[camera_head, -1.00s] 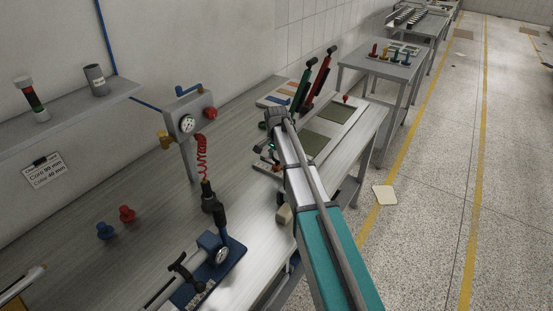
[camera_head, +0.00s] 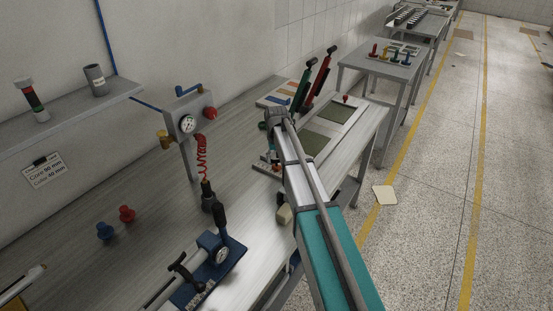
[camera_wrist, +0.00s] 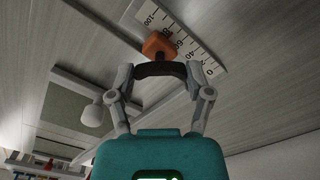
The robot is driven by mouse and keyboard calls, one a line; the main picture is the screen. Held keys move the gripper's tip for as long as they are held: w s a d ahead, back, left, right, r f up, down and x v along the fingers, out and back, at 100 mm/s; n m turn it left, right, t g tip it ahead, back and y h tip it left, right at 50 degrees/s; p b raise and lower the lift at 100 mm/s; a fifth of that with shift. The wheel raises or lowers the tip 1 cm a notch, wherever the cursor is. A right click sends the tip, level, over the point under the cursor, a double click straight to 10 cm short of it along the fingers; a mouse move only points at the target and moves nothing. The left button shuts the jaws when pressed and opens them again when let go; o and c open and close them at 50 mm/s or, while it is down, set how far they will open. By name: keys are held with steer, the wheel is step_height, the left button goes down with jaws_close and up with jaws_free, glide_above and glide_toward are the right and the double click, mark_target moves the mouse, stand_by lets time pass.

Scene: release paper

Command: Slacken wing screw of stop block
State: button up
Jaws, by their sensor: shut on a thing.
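The orange stop block (camera_wrist: 158,44) sits on a white scale (camera_wrist: 180,36) with black numbers in the wrist view. A dark wing screw (camera_wrist: 160,69) with a wide bar shows at the block's near side. My gripper (camera_wrist: 162,78) is shut on the wing screw, with a grey finger at each end of the bar. In the head view, my arm largely hides the block and screw; part of the scale (camera_head: 266,168) shows on the bench beside the arm.
Two levers, one green (camera_head: 301,92) and one red (camera_head: 321,78), stand behind my arm. The bench (camera_head: 130,255) is partly clear at front left.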

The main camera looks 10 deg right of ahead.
steer(key=shift+n, duration=1.5)
steer(key=o, duration=1.1)
steer(key=shift+o, duration=0.2)
steer(key=shift+m, duration=0.3)
